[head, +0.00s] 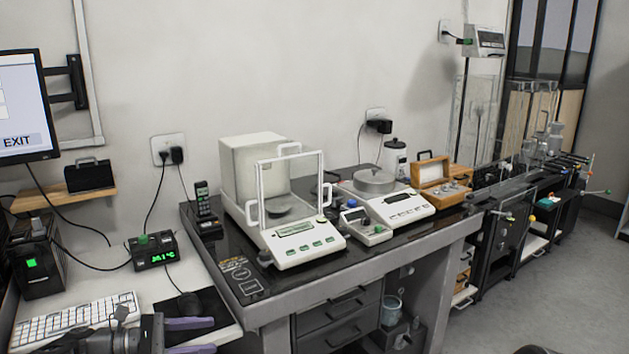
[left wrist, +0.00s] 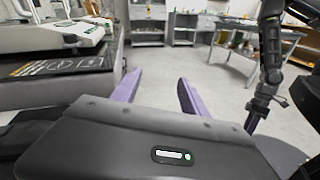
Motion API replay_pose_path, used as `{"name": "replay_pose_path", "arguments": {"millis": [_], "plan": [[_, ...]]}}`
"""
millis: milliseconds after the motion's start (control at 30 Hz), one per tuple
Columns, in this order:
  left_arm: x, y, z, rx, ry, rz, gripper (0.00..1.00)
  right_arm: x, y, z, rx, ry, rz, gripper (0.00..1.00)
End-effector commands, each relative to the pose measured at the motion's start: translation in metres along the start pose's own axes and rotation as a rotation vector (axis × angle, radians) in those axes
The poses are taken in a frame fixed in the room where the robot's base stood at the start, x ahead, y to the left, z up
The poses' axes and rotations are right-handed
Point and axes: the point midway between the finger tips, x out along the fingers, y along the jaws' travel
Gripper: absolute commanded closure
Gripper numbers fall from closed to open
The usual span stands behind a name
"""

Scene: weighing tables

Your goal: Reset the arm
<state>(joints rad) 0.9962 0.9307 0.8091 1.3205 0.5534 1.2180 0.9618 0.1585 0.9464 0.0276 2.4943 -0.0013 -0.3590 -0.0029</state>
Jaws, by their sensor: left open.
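My left gripper (head: 197,336) shows at the bottom left of the head view, with two purple fingers spread apart and nothing between them. It is in front of the white desk's edge, near the mouse pad. In the left wrist view the same gripper (left wrist: 158,92) points out over the grey floor, with its fingers apart and empty. The dark weighing table edge lies to its left there. My right gripper cannot be made out in the head view.
A balance with a glass draft shield (head: 297,235) and a second scale (head: 395,205) stand on the dark table. The floor (head: 530,305) at right is clear.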

Motion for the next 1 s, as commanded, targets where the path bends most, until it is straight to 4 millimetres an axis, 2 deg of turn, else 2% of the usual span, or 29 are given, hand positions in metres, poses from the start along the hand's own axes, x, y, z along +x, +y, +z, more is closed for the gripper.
{"name": "replay_pose_path", "arguments": {"millis": [233, 367, 467, 500, 567, 600, 667, 700, 800, 900, 1000], "plan": [[0.020, -0.009, -0.076, 0.142, 0.213, 0.057, 0.48, -0.001, 0.000, 0.001, 0.001, -0.001, 0.000, 0.64], [0.041, -0.036, -0.126, 0.253, 0.369, 0.023, 0.48, -0.006, -0.002, 0.001, 0.002, -0.001, 0.000, 0.64], [0.063, -0.078, -0.171, 0.389, 0.518, -0.064, 0.48, -0.013, -0.005, 0.001, 0.002, -0.002, 0.000, 0.64], [0.072, -0.102, -0.188, 0.465, 0.582, -0.122, 0.48, -0.018, -0.007, 0.001, 0.002, -0.002, 0.000, 0.64], [0.085, -0.145, -0.209, 0.600, 0.671, -0.234, 0.48, -0.026, -0.010, 0.001, 0.003, -0.002, -0.001, 0.64], [0.091, -0.176, -0.220, 0.699, 0.720, -0.318, 0.48, -0.032, -0.013, 0.000, 0.003, -0.002, -0.001, 0.64], [0.096, -0.225, -0.226, 0.858, 0.768, -0.455, 0.48, -0.042, -0.017, 0.000, 0.003, -0.002, -0.001, 0.64], [0.096, -0.258, -0.225, 0.963, 0.782, -0.549, 0.48, -0.049, -0.019, 0.000, 0.003, -0.002, -0.001, 0.64], [0.089, -0.331, -0.207, 1.174, 0.767, -0.752, 0.48, -0.065, -0.026, 0.000, 0.003, -0.002, -0.001, 0.64], [0.077, -0.386, -0.185, 1.254, 0.712, -0.895, 0.48, -0.077, -0.031, 0.000, 0.003, -0.002, -0.001, 0.64], [0.070, -0.413, -0.169, 1.281, 0.664, -0.993, 0.48, -0.086, -0.034, 0.000, 0.003, -0.002, -0.001, 0.64]]}}
